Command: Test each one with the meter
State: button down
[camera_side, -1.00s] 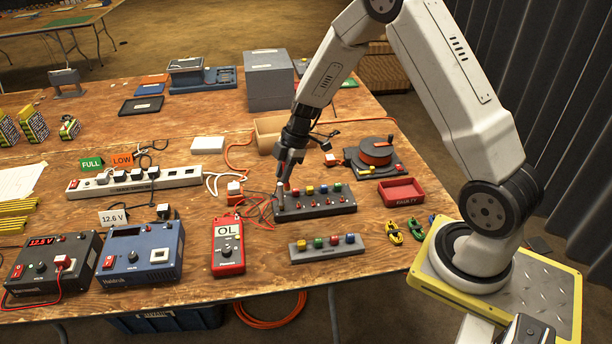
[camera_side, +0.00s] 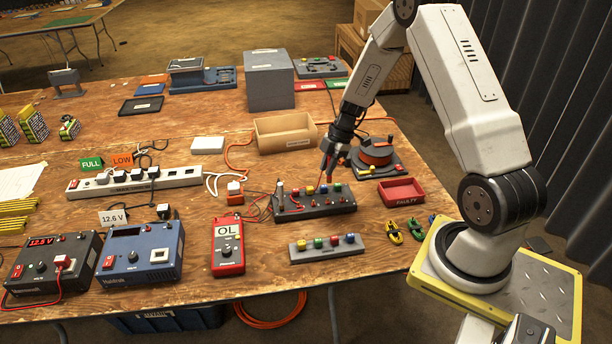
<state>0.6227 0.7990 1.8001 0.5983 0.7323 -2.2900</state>
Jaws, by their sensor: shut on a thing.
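The red meter (camera_side: 228,248) lies in the middle front of the table, and its display reads OL. Its leads run right to a dark grey block (camera_side: 318,210) with coloured pieces and red parts along its top. A slim grey and dark probe-like piece (camera_side: 280,194) stands upright at the block's left end. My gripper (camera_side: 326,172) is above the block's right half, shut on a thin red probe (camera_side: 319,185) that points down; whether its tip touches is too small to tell. A lighter grey rack (camera_side: 328,251) holds several coloured pieces in front of the block.
A red tray marked FAULTY (camera_side: 401,192) is right of the block. A cardboard tray (camera_side: 285,137) and a cable reel (camera_side: 375,158) are behind. A power strip (camera_side: 135,180) and two bench units (camera_side: 142,252) are left. Loose yellow-green connectors (camera_side: 391,232) lie near the right edge.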

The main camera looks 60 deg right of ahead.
aim_at(328, 179)
jog(key=shift+f, duration=2.85)
jog(key=shift+f, duration=0.95)
dwell(1.1)
jog(key=shift+c, duration=0.8)
grip_release()
jog(key=shift+r, duration=0.1)
jog(key=shift+r, duration=3.65)
